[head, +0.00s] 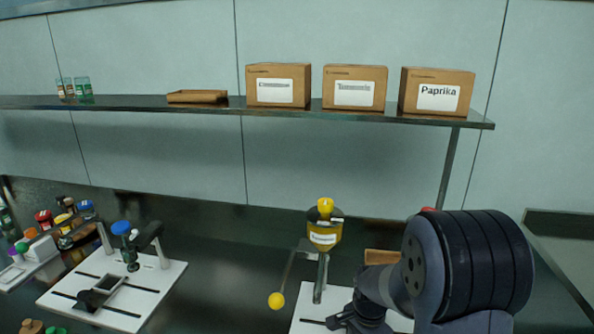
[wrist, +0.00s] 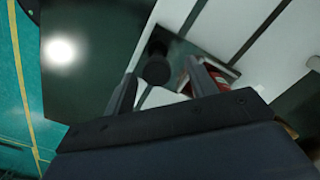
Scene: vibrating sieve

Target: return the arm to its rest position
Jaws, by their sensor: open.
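My gripper (wrist: 160,86) shows in the wrist view with its two dark fingers apart. A dark round knob-like part (wrist: 157,66) shows between and beyond the fingers; I cannot tell how far off it is. A red thing in a pale frame (wrist: 220,80) is partly hidden behind the right finger. In the head view my arm rises at the lower right and bends down to the left, over the right white base plate (head: 305,322). The fingers are not clear there.
A yellow-topped hopper (head: 324,236) with a yellow-knobbed lever (head: 276,300) stands just left of my arm. A second white plate (head: 150,295) with a clamp is at left, beside several bottles (head: 65,225). Labelled boxes (head: 354,90) stand on the shelf (head: 215,106) above.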

